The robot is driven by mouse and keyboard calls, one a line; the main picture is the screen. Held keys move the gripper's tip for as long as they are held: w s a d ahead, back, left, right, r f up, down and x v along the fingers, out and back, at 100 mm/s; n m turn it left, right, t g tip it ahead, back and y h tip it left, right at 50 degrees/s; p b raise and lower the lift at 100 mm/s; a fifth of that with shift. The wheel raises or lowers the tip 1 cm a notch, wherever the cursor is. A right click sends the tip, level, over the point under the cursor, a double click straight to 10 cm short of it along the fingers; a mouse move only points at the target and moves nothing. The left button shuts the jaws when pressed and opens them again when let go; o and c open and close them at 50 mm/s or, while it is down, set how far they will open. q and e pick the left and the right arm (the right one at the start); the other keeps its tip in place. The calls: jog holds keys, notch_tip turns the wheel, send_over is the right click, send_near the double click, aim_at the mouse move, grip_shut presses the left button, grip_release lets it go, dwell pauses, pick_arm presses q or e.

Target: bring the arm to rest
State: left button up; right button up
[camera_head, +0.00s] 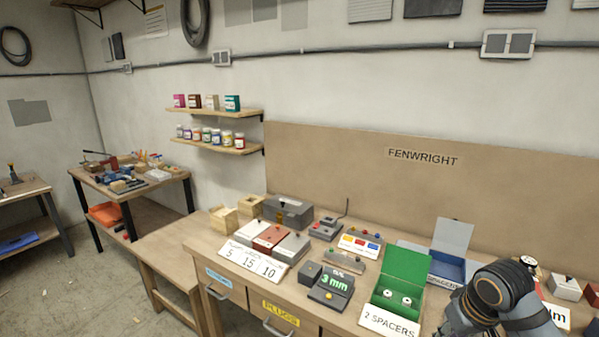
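One of my arms (497,290) shows at the lower right, in front of the right part of the workbench (205,247). Only grey links and a dark rounded joint are visible, and they hide part of the bench top. No gripper fingers show in the head view, so I cannot see whether either gripper holds anything. My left arm is not in view.
Near the arm are an open green box (406,269) with a "2 SPACERS" card (388,321), an open blue box (447,266) and a "3 mm" display (332,287). Number cards (252,261) lie further left. A "FENWRIGHT" backboard (340,165) stands behind.

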jog(key=s+a+f, duration=0.2)
jog(key=a+f, duration=0.2)
jog(key=f, duration=0.4)
jog(key=s+a+f+h, duration=0.1)
jog(key=s+a+f, duration=0.15)
jog(key=s, duration=0.45)
jog(key=s+a+f, duration=0.2)
jog(key=s+f, duration=0.2)
jog(key=s, duration=0.2)
jog(key=s+d+f, duration=0.1)
jog(key=d+f, duration=0.2)
jog(key=f, duration=2.1)
pick_arm(q)
jog(key=w, duration=0.3)
jog(key=shift+w+r, duration=0.1)
jog(key=shift+w, duration=0.15)
pick_arm(e)
jog(key=s+d+f+g, duration=0.1)
jog(key=s+f+g, duration=0.1)
jog(key=s+f, duration=1.7)
jog(key=shift+s+d, duration=0.2)
jog(key=shift+s, duration=0.25)
